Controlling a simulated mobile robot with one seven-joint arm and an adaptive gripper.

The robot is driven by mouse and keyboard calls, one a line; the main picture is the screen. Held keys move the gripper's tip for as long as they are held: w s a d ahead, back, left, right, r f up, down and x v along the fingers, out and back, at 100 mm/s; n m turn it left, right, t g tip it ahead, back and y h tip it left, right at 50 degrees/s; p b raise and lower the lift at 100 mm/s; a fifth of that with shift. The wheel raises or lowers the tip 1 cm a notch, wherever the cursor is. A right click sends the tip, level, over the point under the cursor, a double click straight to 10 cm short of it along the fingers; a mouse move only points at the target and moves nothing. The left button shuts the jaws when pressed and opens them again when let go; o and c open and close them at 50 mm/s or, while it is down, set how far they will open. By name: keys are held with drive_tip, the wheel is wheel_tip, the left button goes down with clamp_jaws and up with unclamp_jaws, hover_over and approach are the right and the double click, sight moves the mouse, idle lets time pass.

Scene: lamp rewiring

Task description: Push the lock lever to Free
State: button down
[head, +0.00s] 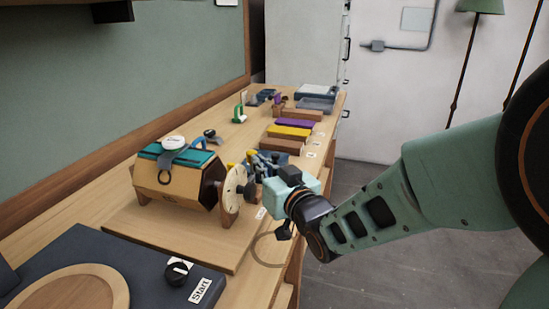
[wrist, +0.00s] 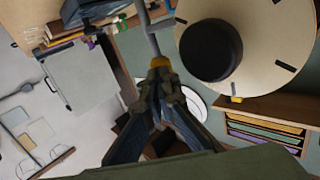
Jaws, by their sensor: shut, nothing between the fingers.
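A wooden drum body (head: 170,190) with a teal top stands on a board on the bench. A pale round disc (head: 231,200) with dark marks and a black hub is at its right end; the disc (wrist: 262,78) also shows in the wrist view. A grey rod (wrist: 150,38), possibly the lock lever, runs beside the disc. My gripper (head: 254,159) is shut and empty, close to the disc. In the wrist view its yellow fingertips (wrist: 160,62) are at the rod's lower end; I cannot tell if they touch. No Free marking is readable.
A dark blue panel with a black knob (head: 178,271) and a Start label (head: 201,290) lies at the front left. Several coloured blocks, including a yellow one (head: 289,132), lie farther back along the bench. Open floor (head: 360,240) is right of the bench.

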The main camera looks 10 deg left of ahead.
drive_tip(key=shift+w+r+m+g+p, duration=0.3)
drive_tip(key=shift+w+p, duration=0.15)
drive_tip(key=shift+p, duration=0.5)
drive_tip(key=w+m+g+p, duration=0.1)
drive_tip(key=p, duration=0.3)
drive_tip(key=w+m+g+h+p, duration=0.1)
drive_tip(key=w+p, duration=0.1)
drive_tip(key=p, duration=0.3)
drive_tip(key=shift+w+d+f+g+h, duration=0.15)
drive_tip(key=shift+w+f+g+h, duration=0.05)
drive_tip(key=shift+w+g+h, duration=0.1)
drive_tip(key=shift+s, duration=0.1)
drive_tip(key=shift+s+f+b, duration=0.2)
drive_tip(key=shift+s+b, duration=0.1)
drive_tip(key=shift+s, duration=0.4)
drive_tip(key=shift+r, duration=0.1)
